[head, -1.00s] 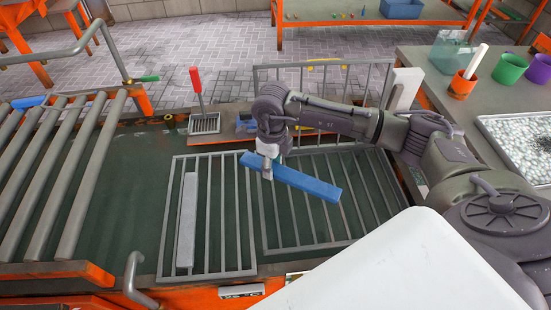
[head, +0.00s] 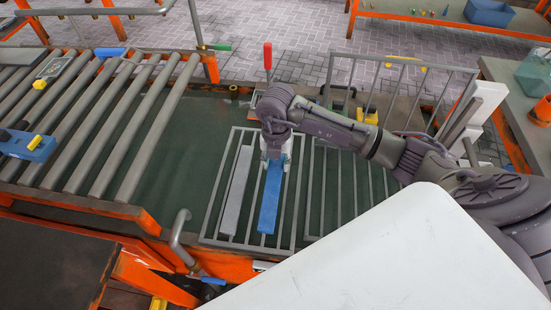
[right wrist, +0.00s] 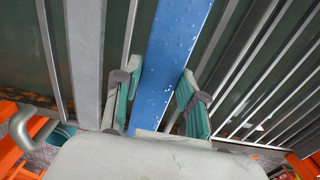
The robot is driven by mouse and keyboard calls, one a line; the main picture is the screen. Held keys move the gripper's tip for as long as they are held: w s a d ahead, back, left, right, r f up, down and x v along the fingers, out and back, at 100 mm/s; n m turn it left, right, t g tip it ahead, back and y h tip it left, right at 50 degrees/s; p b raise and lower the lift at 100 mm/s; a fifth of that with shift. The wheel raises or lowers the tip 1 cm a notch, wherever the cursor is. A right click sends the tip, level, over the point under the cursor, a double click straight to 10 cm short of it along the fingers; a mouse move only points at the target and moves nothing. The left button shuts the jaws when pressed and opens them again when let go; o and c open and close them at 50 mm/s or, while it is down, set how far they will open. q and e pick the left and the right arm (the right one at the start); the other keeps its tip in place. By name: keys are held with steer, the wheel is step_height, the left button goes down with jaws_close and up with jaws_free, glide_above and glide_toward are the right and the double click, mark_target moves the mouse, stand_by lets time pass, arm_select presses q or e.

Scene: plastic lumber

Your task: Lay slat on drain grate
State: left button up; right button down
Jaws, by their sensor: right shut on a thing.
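The blue slat (head: 270,200) is over the left drain grate (head: 216,186), roughly parallel to a grey slat (head: 236,192) that lies on the grate's bars to its left. My right gripper (head: 275,152) is shut on the blue slat near its far end. In the right wrist view, the green-padded fingers of the gripper (right wrist: 156,92) stand on either side of the wet-speckled blue slat (right wrist: 172,62). The grey slat (right wrist: 87,50) is apart from it, to the left. Whether the blue slat touches the bars I cannot tell. My left gripper is out of view.
A second grate (head: 345,190) lies to the right, partly hidden by my arm and white body. A red-handled tool (head: 267,58) stands behind the grates.

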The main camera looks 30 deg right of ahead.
mark_target(277, 164)
stand_by(0.3)
steer(key=shift+f+b, duration=1.2)
steer(key=shift+f, duration=0.55)
steer(key=shift+f+b, duration=0.5)
steer(key=shift+f, duration=0.2)
steer(key=c, duration=0.6)
jaws_free()
steer(key=shift+r, duration=0.1)
step_height(277, 164, up, 12)
steer(key=shift+f, duration=0.1)
steer(key=shift+s, duration=0.1)
